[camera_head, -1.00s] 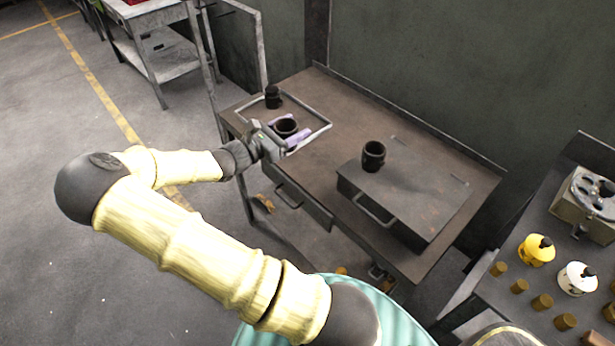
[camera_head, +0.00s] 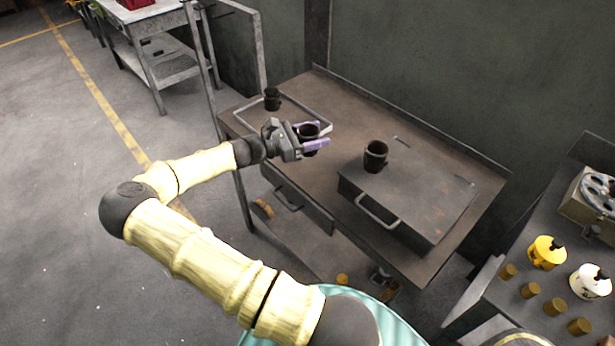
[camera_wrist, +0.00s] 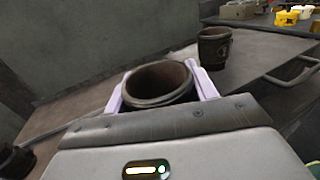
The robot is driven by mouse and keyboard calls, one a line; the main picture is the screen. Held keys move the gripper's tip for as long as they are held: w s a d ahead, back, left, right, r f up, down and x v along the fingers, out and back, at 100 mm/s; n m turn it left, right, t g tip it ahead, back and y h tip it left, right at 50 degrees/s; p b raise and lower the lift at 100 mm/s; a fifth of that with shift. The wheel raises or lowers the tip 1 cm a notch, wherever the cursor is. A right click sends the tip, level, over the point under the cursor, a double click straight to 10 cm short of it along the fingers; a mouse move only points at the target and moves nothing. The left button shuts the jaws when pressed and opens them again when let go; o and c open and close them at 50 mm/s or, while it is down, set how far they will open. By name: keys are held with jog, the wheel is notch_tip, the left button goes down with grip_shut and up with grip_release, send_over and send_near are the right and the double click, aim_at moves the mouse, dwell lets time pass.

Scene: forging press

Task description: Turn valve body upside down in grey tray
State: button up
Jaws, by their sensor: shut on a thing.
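A dark valve body (camera_head: 308,132) is between the purple fingers of my gripper (camera_head: 311,137), which is shut on it. It also shows in the wrist view (camera_wrist: 160,84), with its round open mouth facing up. In the head view it appears held above the bench, near the right side of the grey tray (camera_head: 249,123). The tray lies at the left end of the bench, partly hidden by my gripper. A second dark valve body (camera_head: 272,99) stands in the tray's far left corner. A third (camera_head: 375,157) stands on a flat metal box.
The brown bench (camera_head: 330,88) has bare room behind the tray and box. The metal box (camera_head: 412,190) with a handle fills the bench's right part. A wall rises behind. A second table at right holds yellow and white pots (camera_head: 547,252) and several brown cylinders.

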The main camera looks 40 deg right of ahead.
aim_at(314, 152)
jog(key=shift+f, duration=3.1)
jog(key=shift+f, duration=0.1)
jog(key=shift+f, duration=1.75)
jog(key=shift+f, duration=0.25)
jog(key=o, duration=1.3)
jog(key=shift+c, duration=0.2)
